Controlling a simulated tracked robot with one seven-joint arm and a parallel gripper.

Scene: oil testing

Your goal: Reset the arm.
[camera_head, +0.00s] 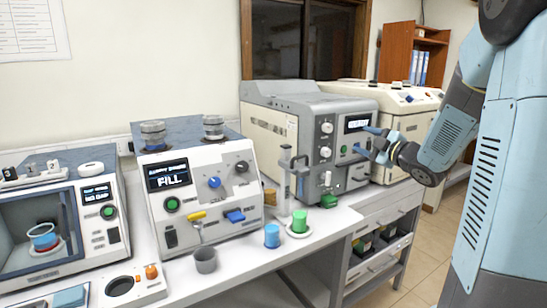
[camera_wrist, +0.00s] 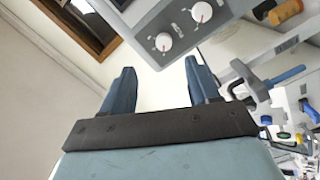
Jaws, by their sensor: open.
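My gripper (camera_head: 374,142) is at the right in the head view, raised in front of the grey machine (camera_head: 313,106) with round white knobs. It also shows in the wrist view (camera_wrist: 163,88), with two blue fingers standing apart and nothing between them. A grey panel with two white knobs (camera_wrist: 183,30) is just beyond the fingers in the wrist view. I cannot tell from these frames how far the fingertips are from the machine's front.
The bench holds a white machine reading FILL (camera_head: 200,200), a machine with a chamber (camera_head: 62,225), a blue cup (camera_head: 272,236), a green cup (camera_head: 300,221) and a grey cup (camera_head: 205,260). A drawer unit (camera_head: 382,250) stands below. Open floor (camera_head: 446,225) lies at the right.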

